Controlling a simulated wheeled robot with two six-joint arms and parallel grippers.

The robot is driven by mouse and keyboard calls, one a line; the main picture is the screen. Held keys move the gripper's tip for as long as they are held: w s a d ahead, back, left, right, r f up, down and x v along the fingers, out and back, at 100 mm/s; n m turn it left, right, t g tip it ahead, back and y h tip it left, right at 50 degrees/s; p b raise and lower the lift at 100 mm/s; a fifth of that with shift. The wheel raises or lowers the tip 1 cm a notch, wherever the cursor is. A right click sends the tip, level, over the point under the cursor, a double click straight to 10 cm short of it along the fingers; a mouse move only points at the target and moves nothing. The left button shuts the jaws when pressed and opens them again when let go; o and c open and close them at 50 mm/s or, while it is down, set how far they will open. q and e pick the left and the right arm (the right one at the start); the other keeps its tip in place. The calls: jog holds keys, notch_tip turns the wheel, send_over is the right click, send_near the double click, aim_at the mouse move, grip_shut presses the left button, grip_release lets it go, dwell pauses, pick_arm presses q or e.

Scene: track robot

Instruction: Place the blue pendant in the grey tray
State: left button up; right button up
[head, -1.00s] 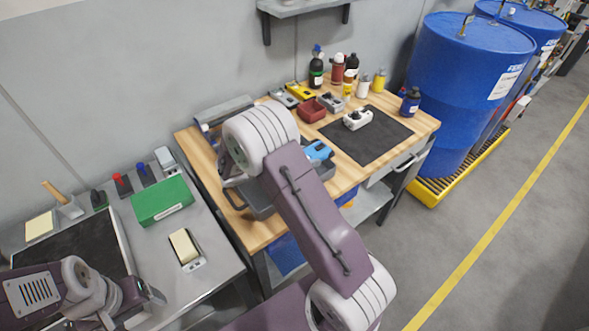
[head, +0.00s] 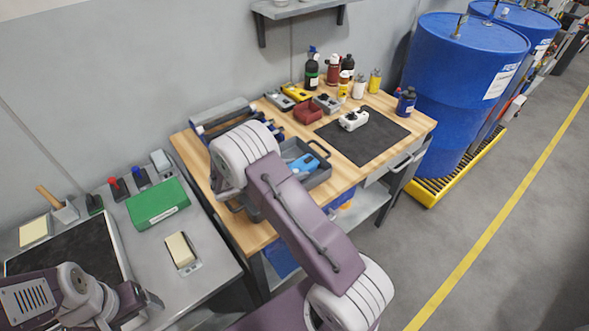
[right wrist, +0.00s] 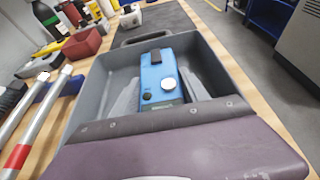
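The blue pendant (head: 302,164) is within the walls of the grey tray (head: 322,178) on the wooden bench. In the right wrist view, the blue pendant (right wrist: 160,75) lies lengthwise, with a dark end, a pale round knob and a small display. The grey tray (right wrist: 212,68) surrounds it. In the head view my right arm hides this gripper. My left gripper (head: 150,305) is at the lower left, above the metal table's front; its opening is unclear.
A dark mat (head: 370,135) with a white device (head: 353,120) lies right of the tray. A red bin (head: 307,111) and several bottles stand behind. A green case (head: 157,203) lies on the metal table at left. Blue drums (head: 462,85) stand beyond the bench.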

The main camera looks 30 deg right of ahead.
jog(key=o, duration=0.4)
jog(key=shift+r, duration=0.2)
jog(key=v, duration=1.2)
